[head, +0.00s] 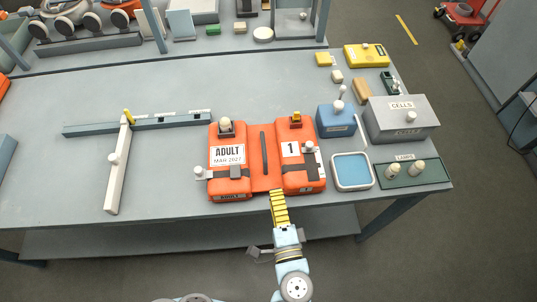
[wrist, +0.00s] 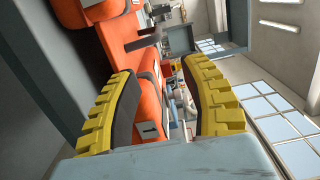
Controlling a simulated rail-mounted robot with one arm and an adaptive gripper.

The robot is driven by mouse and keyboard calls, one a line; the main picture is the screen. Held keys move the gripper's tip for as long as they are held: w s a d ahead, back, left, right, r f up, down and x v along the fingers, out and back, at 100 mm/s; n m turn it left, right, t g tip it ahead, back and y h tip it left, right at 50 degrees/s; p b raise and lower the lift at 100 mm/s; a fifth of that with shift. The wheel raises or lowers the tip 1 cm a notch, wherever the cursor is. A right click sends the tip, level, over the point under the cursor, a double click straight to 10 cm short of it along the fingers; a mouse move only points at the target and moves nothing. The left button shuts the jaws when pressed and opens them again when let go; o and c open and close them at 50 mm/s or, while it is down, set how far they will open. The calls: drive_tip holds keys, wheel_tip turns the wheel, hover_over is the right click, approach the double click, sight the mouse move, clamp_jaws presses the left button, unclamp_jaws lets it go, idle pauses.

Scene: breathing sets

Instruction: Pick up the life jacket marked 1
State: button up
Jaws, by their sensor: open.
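The orange life jacket (head: 262,177) lies flat near the table's front edge in the head view. Its right half bears a white label with 1 (head: 290,149); its left half reads ADULT. A dark strap runs down its middle. My gripper (head: 277,194), with yellow ribbed fingers, is at the jacket's front edge, near the middle strip between the halves. In the wrist view the gripper (wrist: 162,68) is open, its fingers wide apart. The orange jacket (wrist: 148,85) shows between and beyond them. I cannot tell whether a finger touches it.
Right of the jacket stand a blue box (head: 335,122), a blue-lined tray (head: 352,171), a grey CELLS box (head: 400,121) and a green holder (head: 412,174). A T-shaped bar frame (head: 118,165) lies to the left. Bare table lies between that frame and the jacket.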

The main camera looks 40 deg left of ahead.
drive_tip(key=p, duration=0.1)
approach(263, 145)
drive_tip(key=x, duration=0.4)
drive_tip(key=shift+w+a+f, duration=0.2)
drive_tip(key=shift+w+f, duration=0.05)
drive_tip(key=shift+w, duration=0.1)
drive_tip(key=shift+x, duration=2.7)
drive_tip(key=shift+s+f, duration=0.1)
drive_tip(key=shift+s, duration=0.05)
drive_tip(key=shift+c, duration=0.2)
clamp_jaws()
